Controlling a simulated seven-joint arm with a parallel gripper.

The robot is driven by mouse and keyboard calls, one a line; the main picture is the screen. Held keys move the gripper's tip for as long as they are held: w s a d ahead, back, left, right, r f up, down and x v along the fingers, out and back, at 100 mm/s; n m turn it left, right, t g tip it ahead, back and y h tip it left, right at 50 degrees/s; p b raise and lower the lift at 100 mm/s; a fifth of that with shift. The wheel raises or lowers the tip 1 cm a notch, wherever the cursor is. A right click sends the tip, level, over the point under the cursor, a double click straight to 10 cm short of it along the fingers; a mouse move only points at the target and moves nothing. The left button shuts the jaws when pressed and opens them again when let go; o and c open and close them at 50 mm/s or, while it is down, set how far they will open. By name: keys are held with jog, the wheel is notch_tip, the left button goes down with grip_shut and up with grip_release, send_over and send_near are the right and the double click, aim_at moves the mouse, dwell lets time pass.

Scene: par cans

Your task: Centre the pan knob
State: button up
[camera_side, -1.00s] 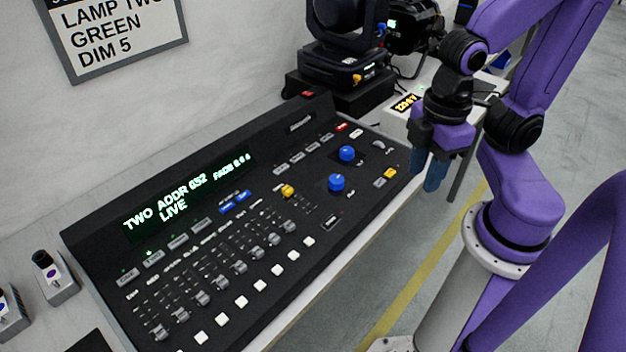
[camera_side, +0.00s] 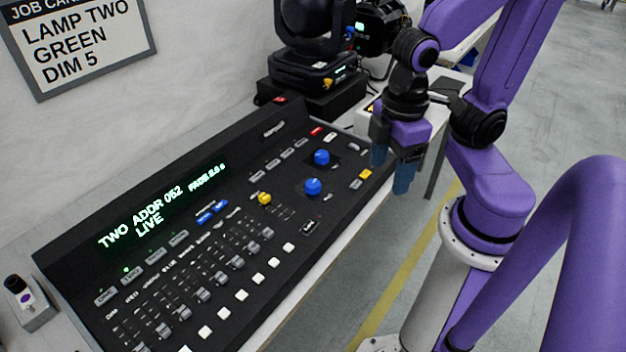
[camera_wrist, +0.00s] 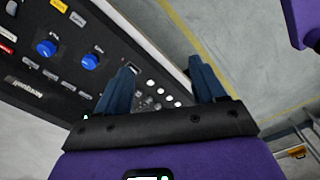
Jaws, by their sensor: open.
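Two blue knobs sit on the right part of the black lighting console (camera_side: 290,225): an upper one (camera_side: 321,157) and a lower one (camera_side: 313,187). Their labels are too small to read, so I cannot tell which is the pan knob or where it points. Both knobs also show in the wrist view, one at far left (camera_wrist: 46,48) and one nearer my fingers (camera_wrist: 90,61). My gripper (camera_side: 391,168) is open and empty, with blue fingers pointing down by the console's right edge. It is right of both knobs and apart from them. In the wrist view, my fingers (camera_wrist: 162,63) are spread.
Sliders, white buttons (camera_side: 257,279) and a yellow knob (camera_side: 264,198) fill the console's front. Its green display (camera_side: 160,208) reads TWO ADDR 052, LIVE. A moving-head lamp (camera_side: 314,50) stands behind. A job card (camera_side: 85,45) reads LAMP TWO, GREEN, DIM 5.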

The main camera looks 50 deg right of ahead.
jog(key=w+a+m, duration=0.1)
jog(key=w+m, duration=0.8)
jog(key=w, duration=0.3)
jog(key=m, duration=1.8)
send_over(313, 183)
notch_tip(313, 183, down, 2)
notch_tip(313, 183, down, 18)
jog(key=shift+r, duration=0.15)
jog(key=c, duration=1.1)
